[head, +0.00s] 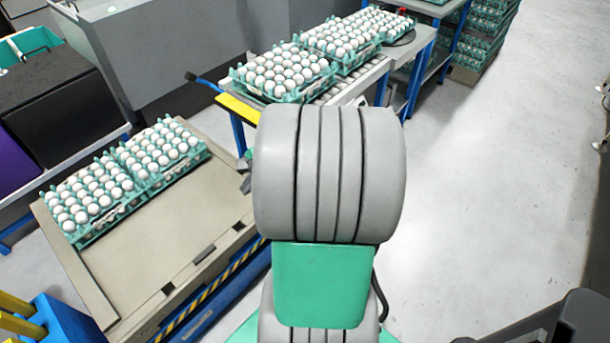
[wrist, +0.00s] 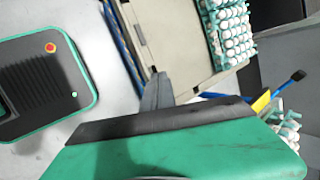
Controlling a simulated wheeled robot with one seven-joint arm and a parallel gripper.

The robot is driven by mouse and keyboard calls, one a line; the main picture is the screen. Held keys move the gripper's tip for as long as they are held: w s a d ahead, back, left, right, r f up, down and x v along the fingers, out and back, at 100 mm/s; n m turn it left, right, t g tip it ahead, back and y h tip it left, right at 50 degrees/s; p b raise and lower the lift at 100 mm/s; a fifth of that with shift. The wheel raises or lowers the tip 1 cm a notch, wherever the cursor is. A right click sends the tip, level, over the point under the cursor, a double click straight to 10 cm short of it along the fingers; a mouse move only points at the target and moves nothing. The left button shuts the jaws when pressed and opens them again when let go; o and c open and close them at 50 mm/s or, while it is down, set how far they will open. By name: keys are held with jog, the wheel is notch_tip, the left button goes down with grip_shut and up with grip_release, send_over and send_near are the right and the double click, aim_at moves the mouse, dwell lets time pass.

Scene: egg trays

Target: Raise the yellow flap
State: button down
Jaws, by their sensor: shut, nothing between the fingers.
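The yellow flap (head: 237,108) is a narrow strip across the near end of the roller conveyor, just below the egg trays, in the head view. Part of its right end is hidden behind my arm. In the wrist view a small piece of the yellow flap (wrist: 261,102) shows at the right, past my wrist housing. My gripper (wrist: 156,88) is shut and empty, with its fingers over the edge of the beige platform and apart from the flap. In the head view my arm hides most of the gripper.
A blue lever with a black knob (head: 190,76) sticks out left of the flap. Egg trays stand on the conveyor (head: 345,90) and on the beige platform (head: 185,245). A grey cabinet (head: 170,50) stands behind. The floor (head: 480,200) at the right is clear.

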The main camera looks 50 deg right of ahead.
jog(key=s+d+f+m+t+h+b, duration=0.1)
jog(key=s+d+f+m+t, duration=0.15)
jog(key=d+m, duration=0.55)
jog(key=s+d+f+m+t+h+b, duration=0.1)
jog(key=s+d+m+t, duration=0.25)
jog(key=d+m, duration=0.45)
jog(key=w+b, duration=0.5)
jog(key=w, duration=0.5)
jog(key=shift+w+a+r+m, duration=0.15)
jog(key=shift+a+r+m, duration=0.1)
jog(key=shift+a+m, duration=0.2)
